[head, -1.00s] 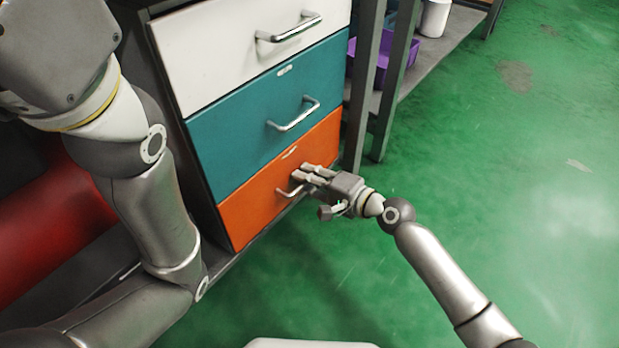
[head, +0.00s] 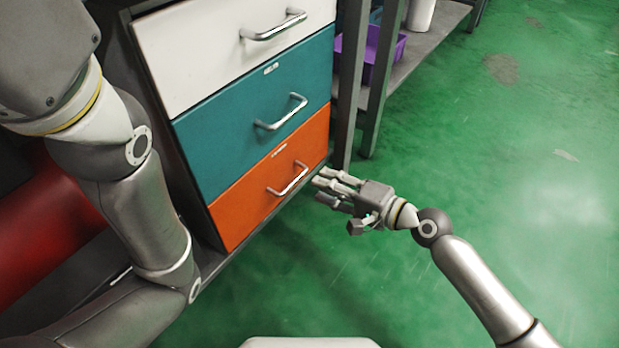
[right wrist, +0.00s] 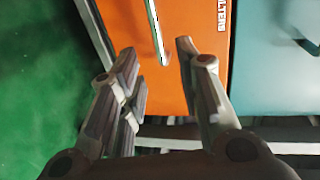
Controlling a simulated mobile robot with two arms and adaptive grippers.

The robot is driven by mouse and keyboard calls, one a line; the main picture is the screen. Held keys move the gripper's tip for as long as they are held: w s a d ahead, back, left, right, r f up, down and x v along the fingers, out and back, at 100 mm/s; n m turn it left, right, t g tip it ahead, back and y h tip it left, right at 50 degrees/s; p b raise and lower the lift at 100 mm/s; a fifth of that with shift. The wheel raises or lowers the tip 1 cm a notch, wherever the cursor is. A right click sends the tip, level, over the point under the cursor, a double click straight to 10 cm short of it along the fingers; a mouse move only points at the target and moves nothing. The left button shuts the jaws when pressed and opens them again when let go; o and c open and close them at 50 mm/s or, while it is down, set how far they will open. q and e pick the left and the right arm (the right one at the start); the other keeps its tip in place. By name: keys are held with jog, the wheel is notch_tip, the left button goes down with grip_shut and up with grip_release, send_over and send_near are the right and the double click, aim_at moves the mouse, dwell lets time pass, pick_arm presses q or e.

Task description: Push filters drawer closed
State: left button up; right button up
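The filters drawer is the orange bottom drawer (head: 235,212) of the cabinet; its front looks flush with the drawers above. Its metal handle (head: 289,180) is clear of the gripper. In the right wrist view the orange front (right wrist: 195,80) shows part of a label reading "LTERS", and the handle (right wrist: 157,35) appears between the fingers. My right gripper (head: 322,187) is open and empty, just right of the drawer front and apart from it. Its spread fingers also show in the right wrist view (right wrist: 156,52). My left arm crosses the left side; its gripper is out of view.
A teal drawer (head: 225,130) and a white drawer (head: 200,55) sit above, both flush. A dark table leg (head: 349,90) stands close beyond the gripper. A purple bin (head: 383,55) is on the low shelf. The green floor (head: 500,200) to the right is clear.

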jog(key=shift+v, duration=1.7)
